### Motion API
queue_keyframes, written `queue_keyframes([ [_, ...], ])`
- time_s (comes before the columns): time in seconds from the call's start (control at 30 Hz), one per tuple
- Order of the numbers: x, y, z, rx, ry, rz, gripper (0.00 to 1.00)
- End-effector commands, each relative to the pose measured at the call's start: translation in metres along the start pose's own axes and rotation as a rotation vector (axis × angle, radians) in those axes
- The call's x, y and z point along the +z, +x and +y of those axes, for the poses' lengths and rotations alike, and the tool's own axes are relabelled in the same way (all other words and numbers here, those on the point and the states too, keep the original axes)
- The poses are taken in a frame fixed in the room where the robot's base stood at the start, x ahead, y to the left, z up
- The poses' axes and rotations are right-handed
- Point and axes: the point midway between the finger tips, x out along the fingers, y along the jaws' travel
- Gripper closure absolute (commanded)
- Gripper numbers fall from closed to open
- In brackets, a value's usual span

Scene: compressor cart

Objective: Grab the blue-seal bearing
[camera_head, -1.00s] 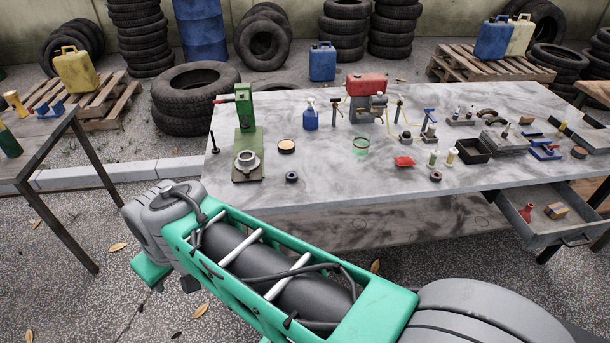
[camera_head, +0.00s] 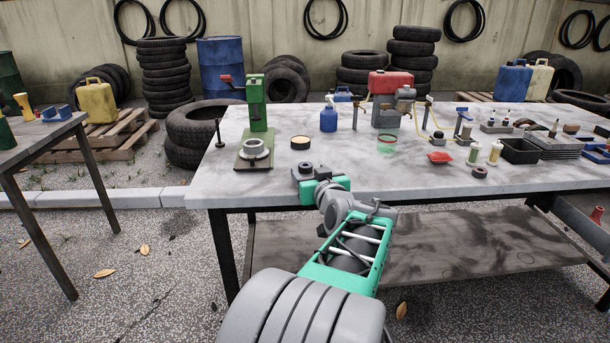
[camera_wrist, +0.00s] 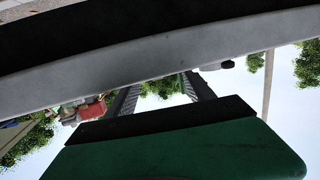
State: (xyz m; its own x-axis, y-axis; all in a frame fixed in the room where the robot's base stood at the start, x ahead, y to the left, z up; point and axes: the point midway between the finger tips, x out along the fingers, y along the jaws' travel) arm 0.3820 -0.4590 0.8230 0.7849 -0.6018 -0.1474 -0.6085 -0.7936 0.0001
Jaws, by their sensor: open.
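My gripper (camera_head: 308,171) is at the front edge of the grey table, just right of the green press, and appears empty. In the wrist view its two dark, ridged fingers (camera_wrist: 162,92) stand apart with open background between them. A small dark ring (camera_head: 479,171) lies near the table's front, right of the gripper; its seal colour is too small to tell. Another small dark ring, seen earlier near the press, is now hidden, apparently behind my gripper. I cannot tell which ring is the blue-seal bearing.
The green press (camera_head: 256,125) stands left of my gripper, with a round tin (camera_head: 300,142) behind the gripper. The table's front middle (camera_head: 420,180) is mostly clear.

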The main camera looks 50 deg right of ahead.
Motion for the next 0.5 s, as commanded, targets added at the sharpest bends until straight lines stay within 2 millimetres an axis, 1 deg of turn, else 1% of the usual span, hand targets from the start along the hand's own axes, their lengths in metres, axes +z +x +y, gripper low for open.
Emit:
queue_keyframes([
  [0.03, 0.003, 0.01, 0.0, -0.004, -0.001, -0.001, 0.38],
  [0.1, 0.003, 0.024, 0.002, -0.003, 0.0, -0.002, 0.38],
  [0.2, 0.001, 0.038, 0.002, -0.002, -0.001, -0.002, 0.38],
  [0.3, -0.001, 0.042, 0.002, -0.001, 0.0, -0.001, 0.38],
  [0.47, -0.001, 0.042, 0.003, 0.0, 0.0, -0.001, 0.38],
  [0.5, -0.001, 0.042, 0.002, 0.0, 0.0, -0.001, 0.42],
])
